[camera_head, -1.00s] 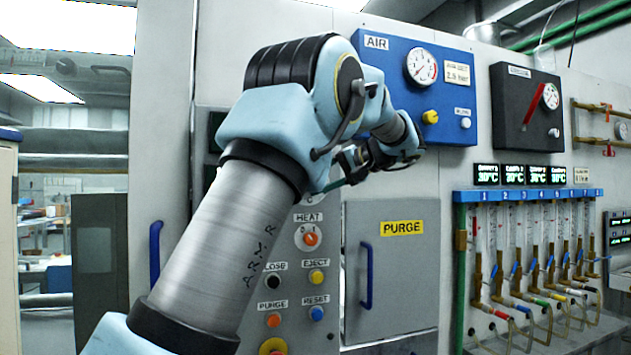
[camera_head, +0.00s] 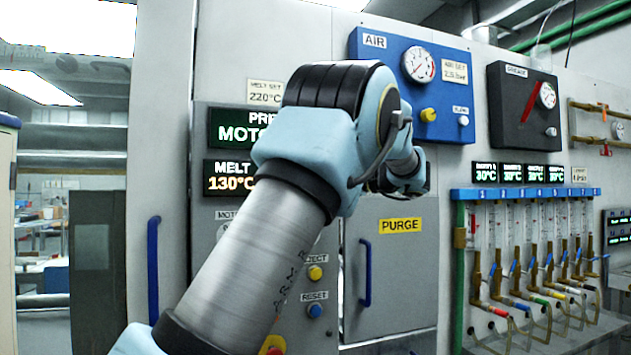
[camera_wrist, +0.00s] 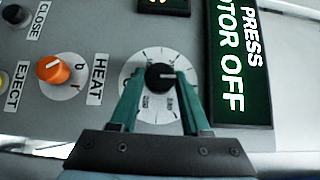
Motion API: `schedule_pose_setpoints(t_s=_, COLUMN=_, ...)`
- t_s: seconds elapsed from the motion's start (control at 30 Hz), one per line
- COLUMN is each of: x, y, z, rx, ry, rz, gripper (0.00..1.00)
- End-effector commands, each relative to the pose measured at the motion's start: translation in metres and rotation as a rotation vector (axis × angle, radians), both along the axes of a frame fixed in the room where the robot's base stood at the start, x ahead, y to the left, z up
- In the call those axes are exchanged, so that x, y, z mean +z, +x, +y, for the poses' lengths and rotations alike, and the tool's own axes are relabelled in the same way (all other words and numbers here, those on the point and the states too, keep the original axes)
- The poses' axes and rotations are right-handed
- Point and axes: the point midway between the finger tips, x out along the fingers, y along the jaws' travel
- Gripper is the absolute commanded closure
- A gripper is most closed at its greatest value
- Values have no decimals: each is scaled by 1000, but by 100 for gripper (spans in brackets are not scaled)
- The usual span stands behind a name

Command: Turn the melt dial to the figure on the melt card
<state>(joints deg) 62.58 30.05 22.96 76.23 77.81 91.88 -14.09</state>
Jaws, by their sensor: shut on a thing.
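The melt card (camera_head: 264,92) reads 220°C and sits on the wall left of my arm in the head view. Below it, a melt display (camera_head: 230,178) reads 130°C. In the wrist view, the black dial knob (camera_wrist: 160,77) stands on a round white scale plate (camera_wrist: 150,112) with tick marks. Its white pointer line points right in that picture. The small scale figures are too blurred to read. My gripper (camera_wrist: 161,80) has its two teal fingers on either side of the knob and is shut on it. In the head view my arm hides the gripper and the dial.
An orange HEAT knob (camera_wrist: 53,69) sits beside the dial. A green PRESS MOTOR OFF display (camera_wrist: 238,65) is on the other side. The grey PURGE door (camera_head: 400,275) with a blue handle (camera_head: 365,272) is right of my arm. The blue AIR panel (camera_head: 450,65) is above.

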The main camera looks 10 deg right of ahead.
Motion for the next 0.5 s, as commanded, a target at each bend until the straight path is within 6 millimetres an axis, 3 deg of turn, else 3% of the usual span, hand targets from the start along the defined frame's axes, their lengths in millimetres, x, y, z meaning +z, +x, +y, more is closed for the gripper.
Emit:
schedule_pose_setpoints(t_s=0.3, x=1, y=0, z=-1, rx=-3, ry=0, rz=-3, gripper=100)
schedule_pose_setpoints(t_s=0.33, x=1, y=0, z=-1, rx=-4, ry=0, rz=-3, gripper=51)
schedule_pose_setpoints(t_s=0.5, x=1, y=0, z=0, rx=-2, ry=0, rz=-1, gripper=32)
